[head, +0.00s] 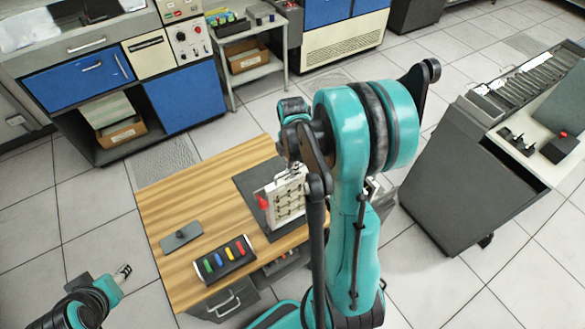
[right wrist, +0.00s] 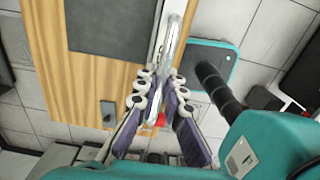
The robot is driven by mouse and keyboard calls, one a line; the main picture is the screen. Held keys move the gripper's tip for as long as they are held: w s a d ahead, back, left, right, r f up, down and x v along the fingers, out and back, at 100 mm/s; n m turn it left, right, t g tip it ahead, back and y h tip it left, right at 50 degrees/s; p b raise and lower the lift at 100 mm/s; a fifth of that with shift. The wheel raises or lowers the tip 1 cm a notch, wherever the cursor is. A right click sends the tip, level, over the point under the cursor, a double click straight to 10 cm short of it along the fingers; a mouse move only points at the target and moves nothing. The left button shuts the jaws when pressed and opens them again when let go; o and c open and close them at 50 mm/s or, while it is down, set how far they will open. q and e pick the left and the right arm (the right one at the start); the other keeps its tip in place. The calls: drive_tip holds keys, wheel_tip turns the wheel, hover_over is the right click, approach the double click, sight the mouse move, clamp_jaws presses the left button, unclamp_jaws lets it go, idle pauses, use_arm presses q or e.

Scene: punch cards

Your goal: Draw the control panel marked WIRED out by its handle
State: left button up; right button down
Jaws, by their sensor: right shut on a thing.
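A pale control panel (head: 286,198) with a red knob stands upright on a dark mat (head: 254,182) at the right of the wooden table (head: 165,215). No WIRED marking is readable. My right arm hides the panel's right side in the head view. In the right wrist view, my right gripper (right wrist: 160,92) is shut on a shiny metal handle (right wrist: 175,45), which runs along a pale panel edge. A red spot shows behind the fingers. My left gripper (head: 122,273) is at the lower left, away from the table; its jaws are too small to judge.
A dark tray with coloured pieces (head: 225,262) and a grey block with a knob (head: 181,236) lie on the table's front left. A dark cabinet with a sloped console (head: 480,165) stands at the right. Blue-doored cabinets (head: 186,104) line the back.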

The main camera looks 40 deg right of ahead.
drive_tip(key=shift+w+r+p, duration=0.1)
drive_tip(key=shift+r+p, duration=0.4)
drive_tip(key=shift+r, duration=0.1)
wheel_tip(320, 180, up, 2)
drive_tip(key=shift+r+p, duration=0.1)
drive_tip(key=shift+p, duration=0.6)
wheel_tip(320, 180, up, 20)
drive_tip(key=p, duration=1.2)
